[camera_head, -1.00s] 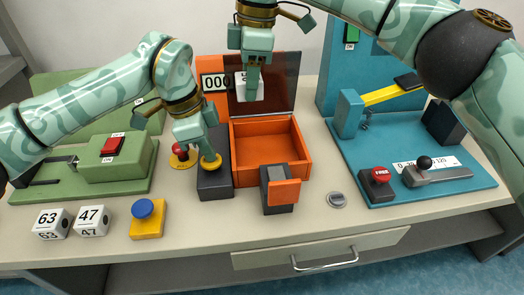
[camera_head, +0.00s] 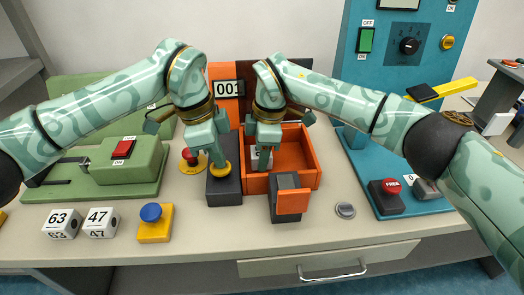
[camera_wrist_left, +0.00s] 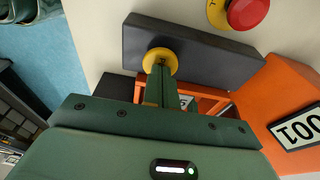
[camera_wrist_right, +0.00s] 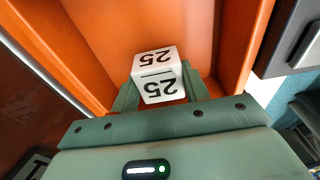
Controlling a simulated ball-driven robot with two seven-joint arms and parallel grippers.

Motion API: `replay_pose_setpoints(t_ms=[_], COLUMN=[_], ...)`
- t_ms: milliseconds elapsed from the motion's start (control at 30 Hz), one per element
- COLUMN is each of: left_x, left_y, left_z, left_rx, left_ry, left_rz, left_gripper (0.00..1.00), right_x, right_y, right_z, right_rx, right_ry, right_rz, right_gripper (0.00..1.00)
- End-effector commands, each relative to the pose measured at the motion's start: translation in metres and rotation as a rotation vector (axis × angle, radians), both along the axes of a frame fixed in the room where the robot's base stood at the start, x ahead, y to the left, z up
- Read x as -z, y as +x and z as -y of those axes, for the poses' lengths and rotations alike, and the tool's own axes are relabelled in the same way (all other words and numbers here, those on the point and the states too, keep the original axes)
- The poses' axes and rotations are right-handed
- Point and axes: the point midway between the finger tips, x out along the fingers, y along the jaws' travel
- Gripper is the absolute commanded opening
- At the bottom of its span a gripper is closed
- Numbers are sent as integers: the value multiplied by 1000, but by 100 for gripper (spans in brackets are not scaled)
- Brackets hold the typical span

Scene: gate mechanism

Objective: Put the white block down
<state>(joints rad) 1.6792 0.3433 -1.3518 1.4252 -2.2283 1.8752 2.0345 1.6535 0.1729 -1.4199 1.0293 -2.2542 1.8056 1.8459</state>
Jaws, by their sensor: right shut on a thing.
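The white block (camera_wrist_right: 158,75), marked 25, is between the fingers of my right gripper (camera_wrist_right: 160,92) in the right wrist view. In the head view my right gripper (camera_head: 264,158) reaches down into the open orange box (camera_head: 308,166), and its fingers partly hide the block (camera_head: 262,160). I cannot tell whether the block touches the box floor. My left gripper (camera_head: 220,166) has its fingers together on the yellow button (camera_head: 221,173) of the dark grey base; the left wrist view shows the button (camera_wrist_left: 160,60) at the fingertips.
The counter (camera_head: 227,88) behind the box reads 001. A grey post with an orange plate (camera_head: 291,200) stands before the box. Blocks 63 (camera_head: 61,222) and 47 (camera_head: 101,222) and a blue button (camera_head: 151,212) are at front left. The red FREE button (camera_head: 386,194) is right.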

Motion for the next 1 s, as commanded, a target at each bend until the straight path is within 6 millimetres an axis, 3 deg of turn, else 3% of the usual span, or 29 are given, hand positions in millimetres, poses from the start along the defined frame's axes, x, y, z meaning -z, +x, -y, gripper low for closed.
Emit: replay_pose_setpoints(t_ms=[300, 333, 400, 767, 1000], left_x=[1, 1, 1, 1, 1], left_y=[0, 0, 0, 0, 0], left_z=[0, 0, 0, 0, 0], left_rx=[0, 0, 0, 0, 0], left_ry=[1, 1, 1, 1, 1], left_rz=[-1, -1, -1, -1, -1], left_gripper=[0, 0, 0, 0, 0], right_x=[5, 6, 5, 0, -48], right_y=[0, 0, 0, 0, 1], right_z=[0, 0, 0, 0, 6], right_rx=[0, 0, 0, 0, 1], right_ry=[0, 0, 0, 0, -1], right_rz=[0, 0, 0, 1, 5], right_gripper=[15, 48, 67, 67, 67])
